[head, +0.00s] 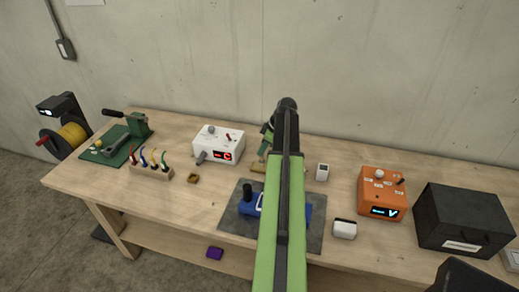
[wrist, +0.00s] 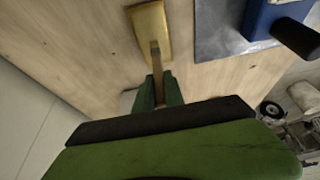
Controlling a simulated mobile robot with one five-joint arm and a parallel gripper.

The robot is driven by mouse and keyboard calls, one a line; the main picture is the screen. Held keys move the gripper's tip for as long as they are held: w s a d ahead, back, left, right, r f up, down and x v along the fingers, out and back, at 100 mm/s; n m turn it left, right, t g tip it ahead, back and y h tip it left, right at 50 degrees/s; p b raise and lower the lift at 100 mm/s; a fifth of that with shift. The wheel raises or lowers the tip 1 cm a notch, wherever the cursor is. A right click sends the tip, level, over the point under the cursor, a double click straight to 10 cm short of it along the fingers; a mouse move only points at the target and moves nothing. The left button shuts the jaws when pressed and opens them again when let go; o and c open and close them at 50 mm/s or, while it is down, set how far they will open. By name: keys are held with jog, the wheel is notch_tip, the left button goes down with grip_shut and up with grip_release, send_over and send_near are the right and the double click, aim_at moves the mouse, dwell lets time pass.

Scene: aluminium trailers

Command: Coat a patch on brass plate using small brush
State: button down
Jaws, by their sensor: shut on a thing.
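The brass plate (wrist: 150,28) is a gold rectangle lying on the wooden bench at the top of the wrist view. In the head view its left end (head: 258,168) shows beside my arm, which hides the rest. My gripper (wrist: 159,90), with green fingers, is shut on the small brush (wrist: 157,62), a thin brown stick. The brush's far end overlaps the plate's near end in the wrist view; I cannot tell whether it touches. In the head view my gripper (head: 267,137) is above the plate, partly hidden by my arm. No coated patch can be made out.
A grey mat (head: 231,218) with a blue device (head: 249,206) lies in front of the plate. A white box (head: 219,143) stands left, a small white block (head: 322,172) right. An orange meter (head: 382,194) and black case (head: 462,219) stand farther right. A concrete wall rises behind.

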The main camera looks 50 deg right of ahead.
jog(key=s+d, duration=0.2)
jog(key=s, duration=0.4)
jog(key=shift+s+d, duration=0.15)
jog(key=shift+d, duration=0.15)
jog(key=shift+r, duration=0.1)
notch_tip(320, 180, up, 6)
jog(key=p, duration=0.6)
notch_tip(320, 180, up, 3)
jog(key=p, duration=0.3)
dwell(0.8)
